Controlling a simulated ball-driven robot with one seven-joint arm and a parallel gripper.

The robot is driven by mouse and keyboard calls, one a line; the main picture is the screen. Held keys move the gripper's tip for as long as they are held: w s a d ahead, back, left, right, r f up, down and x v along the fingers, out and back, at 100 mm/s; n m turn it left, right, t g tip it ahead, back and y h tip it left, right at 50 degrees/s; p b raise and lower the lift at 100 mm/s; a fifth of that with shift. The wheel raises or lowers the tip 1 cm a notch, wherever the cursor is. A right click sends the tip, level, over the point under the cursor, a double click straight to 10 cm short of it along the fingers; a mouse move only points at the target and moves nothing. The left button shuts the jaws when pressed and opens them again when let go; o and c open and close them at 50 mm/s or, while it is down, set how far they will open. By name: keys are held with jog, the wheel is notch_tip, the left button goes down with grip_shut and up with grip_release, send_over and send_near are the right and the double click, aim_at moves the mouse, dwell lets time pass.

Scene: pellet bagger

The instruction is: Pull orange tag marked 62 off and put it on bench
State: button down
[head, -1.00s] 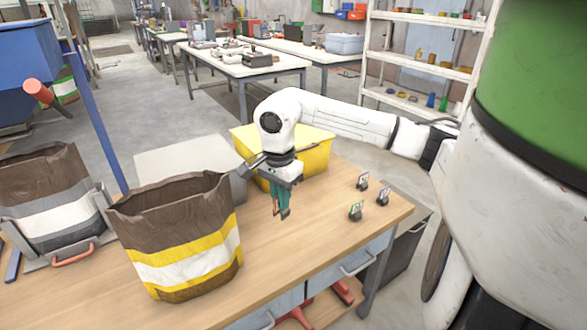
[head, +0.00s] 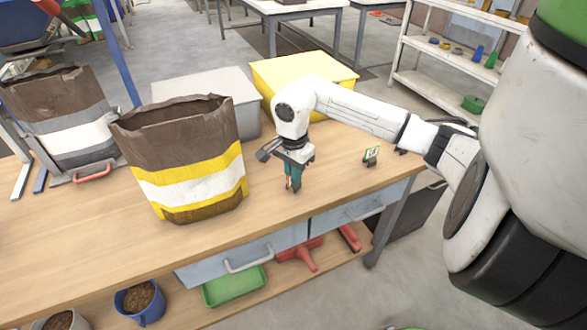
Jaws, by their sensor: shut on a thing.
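My gripper (head: 293,187) points down just above the bench (head: 325,178), right of the striped brown paper bag (head: 190,188). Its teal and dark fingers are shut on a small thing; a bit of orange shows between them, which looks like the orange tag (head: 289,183). No number can be read on it, and the fingers hide most of it. Whether it touches the bench top I cannot tell.
A green-edged tag in a small dark stand (head: 371,155) is on the right of the bench. A yellow bin (head: 305,78) and a grey bin (head: 208,90) stand behind. A second bag (head: 65,115) is at left. The front of the bench top is clear.

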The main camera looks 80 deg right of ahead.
jog(key=shift+f+b, duration=0.45)
jog(key=shift+b, duration=0.1)
jog(key=c, duration=1.1)
grip_release()
jog(key=shift+r, duration=0.1)
